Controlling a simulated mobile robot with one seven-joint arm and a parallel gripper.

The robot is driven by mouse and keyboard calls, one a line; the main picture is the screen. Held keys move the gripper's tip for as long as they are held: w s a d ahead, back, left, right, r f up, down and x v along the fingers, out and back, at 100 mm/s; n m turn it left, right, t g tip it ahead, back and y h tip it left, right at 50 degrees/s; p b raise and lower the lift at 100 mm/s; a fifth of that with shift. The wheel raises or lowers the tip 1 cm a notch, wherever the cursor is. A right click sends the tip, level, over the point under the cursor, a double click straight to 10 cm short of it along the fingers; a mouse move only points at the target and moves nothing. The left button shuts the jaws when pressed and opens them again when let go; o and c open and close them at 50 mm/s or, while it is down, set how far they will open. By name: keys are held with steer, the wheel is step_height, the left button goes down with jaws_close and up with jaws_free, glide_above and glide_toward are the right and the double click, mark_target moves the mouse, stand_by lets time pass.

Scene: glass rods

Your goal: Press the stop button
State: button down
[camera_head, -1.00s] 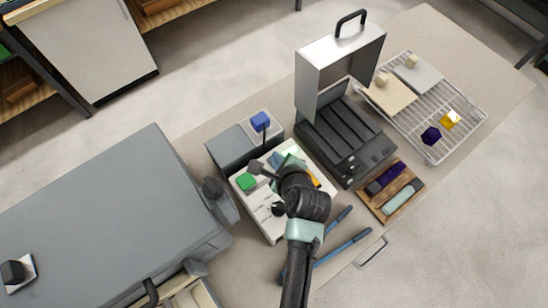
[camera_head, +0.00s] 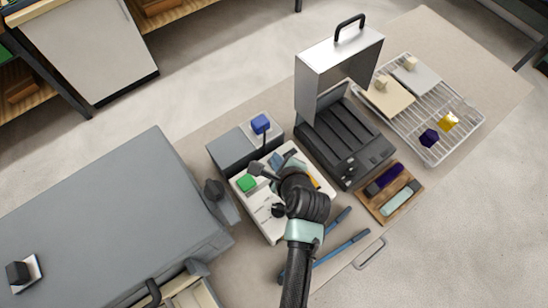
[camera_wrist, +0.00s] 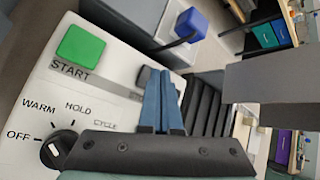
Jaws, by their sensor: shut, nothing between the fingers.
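A white control panel (camera_wrist: 30,100) carries a green button (camera_wrist: 80,47) labelled START and a black dial (camera_wrist: 62,150) marked OFF, WARM, HOLD and CYCLE. My gripper (camera_wrist: 162,85) is shut and empty, its blue fingers pressed together over the panel's right part. A small dark grey block (camera_wrist: 143,78) shows just beside the fingertips, with no readable label; I cannot tell whether it is the stop button or whether the fingers touch it. In the head view my gripper (camera_head: 277,160) is over the panel's far side, right of the green button (camera_head: 246,183). My wrist hides part of the panel.
A grey box with a blue block (camera_head: 261,123) stands behind the panel. A black slotted unit (camera_head: 345,140) with a raised metal lid (camera_head: 338,65) stands to the right. A wire rack (camera_head: 435,110) and wooden tray (camera_head: 390,190) lie farther right.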

steer(key=shift+r, duration=0.35)
steer(key=shift+r+p, duration=0.1)
steer(key=shift+p, duration=0.2)
step_height(320, 180, up, 5)
steer(key=p, duration=0.5)
stand_by(0.6)
